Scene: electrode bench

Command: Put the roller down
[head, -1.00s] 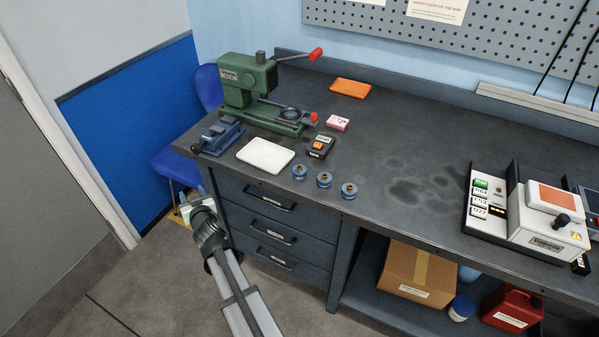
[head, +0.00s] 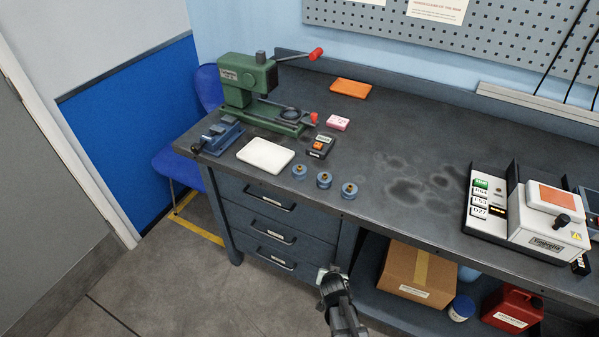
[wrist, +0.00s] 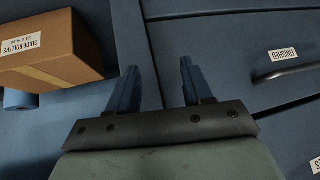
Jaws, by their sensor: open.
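Three blue rollers stand in a row near the front edge of the bench: a left one (head: 299,172), a middle one (head: 324,180) and a right one (head: 349,191). My gripper (head: 328,274) is in front of the bench, below the worktop and near the right side of the drawers. It is well apart from the rollers. In the wrist view its two fingers (wrist: 158,82) are spread with nothing between them. No roller shows in its grasp.
A white pad (head: 265,156), a green press (head: 250,85) and a small black box (head: 320,146) stand near the rollers. A white machine (head: 545,220) is at the right. The bench middle is clear. A cardboard box (head: 415,272) sits on the lower shelf.

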